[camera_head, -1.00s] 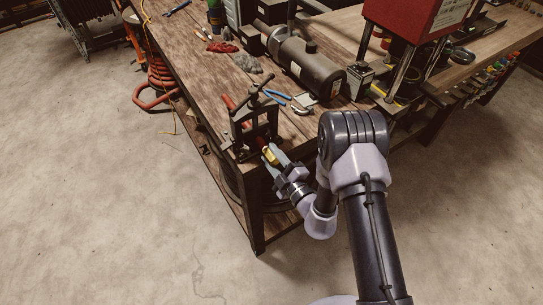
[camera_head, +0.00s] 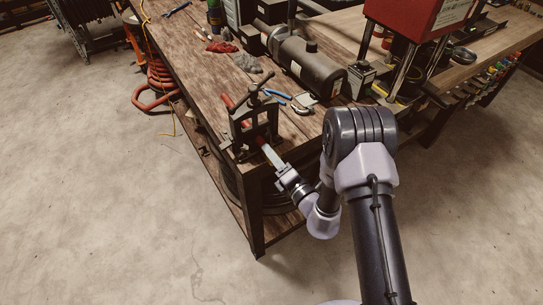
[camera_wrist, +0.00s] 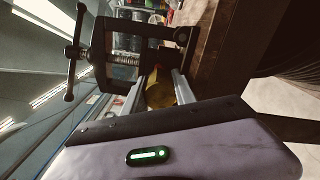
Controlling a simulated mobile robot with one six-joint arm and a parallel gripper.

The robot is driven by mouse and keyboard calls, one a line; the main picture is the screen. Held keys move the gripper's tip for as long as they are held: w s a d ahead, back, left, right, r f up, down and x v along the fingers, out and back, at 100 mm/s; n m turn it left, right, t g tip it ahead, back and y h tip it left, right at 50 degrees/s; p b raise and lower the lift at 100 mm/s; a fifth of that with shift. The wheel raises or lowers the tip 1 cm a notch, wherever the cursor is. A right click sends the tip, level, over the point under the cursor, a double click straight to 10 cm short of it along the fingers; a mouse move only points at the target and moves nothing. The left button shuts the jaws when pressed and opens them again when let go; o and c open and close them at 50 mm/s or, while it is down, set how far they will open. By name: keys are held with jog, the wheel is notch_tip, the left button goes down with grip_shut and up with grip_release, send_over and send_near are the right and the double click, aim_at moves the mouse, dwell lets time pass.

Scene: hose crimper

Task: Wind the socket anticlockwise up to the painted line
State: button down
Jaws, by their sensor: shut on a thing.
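The brass-yellow socket (camera_wrist: 160,92) shows in the wrist view between the two fingers of my gripper (camera_wrist: 166,84), which is shut on it. In the head view my gripper (camera_head: 269,153) is seen edge-on at the front of the dark clamp (camera_head: 243,130), and its near finger hides the socket. A red hose (camera_head: 228,102) runs through the clamp, and a bit of red shows right at the fingertips. I cannot make out the painted line in either view.
The clamp sits at the near corner of the wooden bench (camera_head: 205,85), its T-handle (camera_wrist: 72,52) close to my gripper in the wrist view. Blue-handled pliers (camera_head: 277,94) and a dark cylindrical tank (camera_head: 310,68) lie behind. The floor in front is clear.

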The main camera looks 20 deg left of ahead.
jog(key=n, duration=0.2)
jog(key=n+b, duration=0.1)
jog(key=n, duration=0.1)
jog(key=shift+s+f+n, duration=0.1)
jog(key=shift+f+n, duration=0.1)
jog(key=shift+n, duration=0.2)
jog(key=n+b, duration=0.2)
jog(key=n, duration=0.2)
jog(key=shift+n, duration=0.3)
jog(key=n+b, duration=0.2)
jog(key=n, duration=0.1)
jog(key=shift+n, duration=0.3)
jog(key=n+b, duration=0.3)
jog(key=n, duration=0.1)
jog(key=shift+n, duration=0.3)
jog(key=n+b, duration=0.4)
jog(key=shift+a+f, duration=0.1)
jog(key=n+b, duration=0.3)
jog(key=n, duration=0.1)
jog(key=shift+s, duration=0.1)
jog(key=n+b, duration=0.2)
jog(key=shift+b, duration=0.35)
jog(key=shift+n+h+b, duration=0.3)
jog(key=shift+n+b, duration=0.6)
jog(key=shift+n, duration=1)
